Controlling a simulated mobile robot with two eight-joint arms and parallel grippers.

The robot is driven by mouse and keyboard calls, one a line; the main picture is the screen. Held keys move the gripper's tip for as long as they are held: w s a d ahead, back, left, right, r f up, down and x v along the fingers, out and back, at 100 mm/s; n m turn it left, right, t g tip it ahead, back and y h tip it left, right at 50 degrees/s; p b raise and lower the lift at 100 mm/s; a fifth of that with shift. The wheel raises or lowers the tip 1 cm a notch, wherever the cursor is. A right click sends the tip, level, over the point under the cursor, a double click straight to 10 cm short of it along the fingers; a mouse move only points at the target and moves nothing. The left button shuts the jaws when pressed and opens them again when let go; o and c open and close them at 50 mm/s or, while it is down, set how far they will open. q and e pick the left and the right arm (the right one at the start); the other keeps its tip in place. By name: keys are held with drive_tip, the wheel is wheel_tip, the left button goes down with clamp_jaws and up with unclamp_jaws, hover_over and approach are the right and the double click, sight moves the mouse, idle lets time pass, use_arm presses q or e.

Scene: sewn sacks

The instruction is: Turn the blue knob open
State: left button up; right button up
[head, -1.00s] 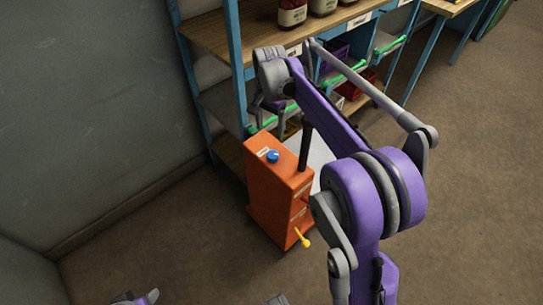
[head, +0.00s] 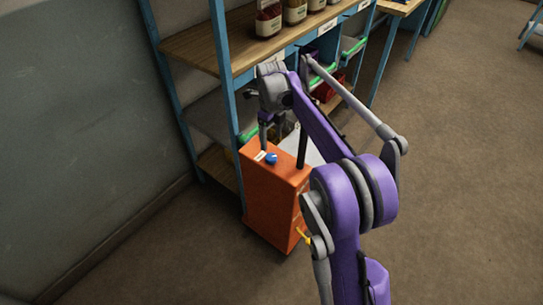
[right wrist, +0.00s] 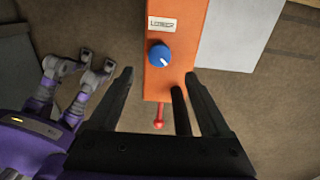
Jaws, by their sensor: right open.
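The blue knob (head: 271,159) sits on top of an orange cabinet (head: 268,190), beside a small white label. In the right wrist view the knob (right wrist: 160,56) is round with a short white mark pointing to the lower right. My right gripper (head: 272,126) is above the cabinet top, near the knob. In the right wrist view my right gripper (right wrist: 160,76) is open, its two dark fingers apart, and the knob appears just beyond the gap between them. Nothing is between the fingers. My left gripper does not clearly show.
A yellow lever (head: 303,235) and a red-ended one (right wrist: 159,120) stick out from the cabinet. A blue-framed shelf (head: 222,80) with jars stands behind. The floor at right is clear.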

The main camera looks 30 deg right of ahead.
sight(271, 157)
wheel_tip(271, 157, down, 9)
drive_tip(key=shift+r+b, duration=0.1)
drive_tip(key=shift+b, duration=0.2)
clamp_jaws()
idle(0.4)
